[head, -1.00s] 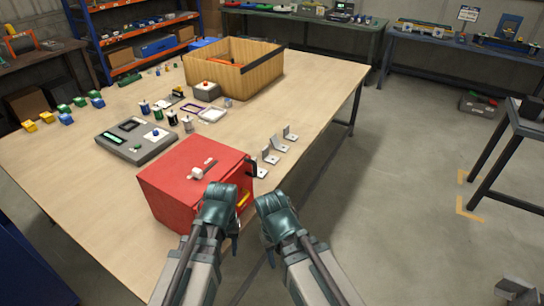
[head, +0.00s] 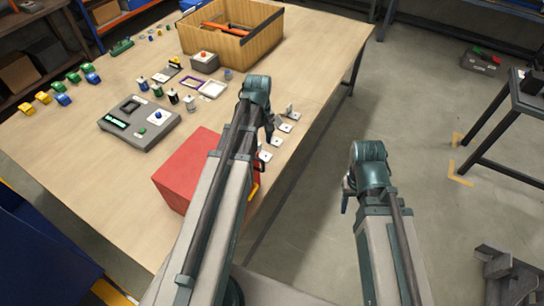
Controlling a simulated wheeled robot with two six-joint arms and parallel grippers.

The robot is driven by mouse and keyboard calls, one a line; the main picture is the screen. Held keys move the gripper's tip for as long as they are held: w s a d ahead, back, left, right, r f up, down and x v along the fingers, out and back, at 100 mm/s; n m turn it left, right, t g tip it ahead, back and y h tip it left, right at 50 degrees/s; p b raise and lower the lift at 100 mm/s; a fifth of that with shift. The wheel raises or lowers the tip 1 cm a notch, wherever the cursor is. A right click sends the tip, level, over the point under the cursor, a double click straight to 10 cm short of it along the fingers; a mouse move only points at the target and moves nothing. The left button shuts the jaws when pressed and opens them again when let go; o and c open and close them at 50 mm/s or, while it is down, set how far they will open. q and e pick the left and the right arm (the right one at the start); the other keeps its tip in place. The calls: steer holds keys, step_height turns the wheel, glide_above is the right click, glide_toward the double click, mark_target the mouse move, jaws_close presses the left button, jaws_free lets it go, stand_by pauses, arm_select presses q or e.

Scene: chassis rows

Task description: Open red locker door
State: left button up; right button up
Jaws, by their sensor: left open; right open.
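The red locker (head: 187,168) stands near the right edge of the wooden table. My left arm crosses in front of it and hides its right part and much of its door side. A yellow piece (head: 254,190), maybe the door handle, shows low beside the arm; I cannot tell how far the door stands open. My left gripper (head: 268,128) is beyond the locker, above the table edge by the metal brackets, open, with no object seen in it. My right gripper (head: 347,192) is open over the floor, right of the table and apart from the locker.
Several metal brackets (head: 283,127) lie along the table's right edge. A grey control box (head: 138,123) and small bottles stand left of the locker. A wooden crate (head: 232,38) stands at the back.

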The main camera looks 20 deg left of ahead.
mark_target(263, 163)
arm_select(q)
steer(key=shift+f, duration=0.2)
step_height(263, 163, down, 14)
steer(key=b, duration=1.4)
steer(key=shift+r, duration=0.2)
steer(key=shift+r, duration=0.1)
jaws_close()
steer(key=shift+w+d, duration=0.1)
steer(key=shift+w, duration=0.05)
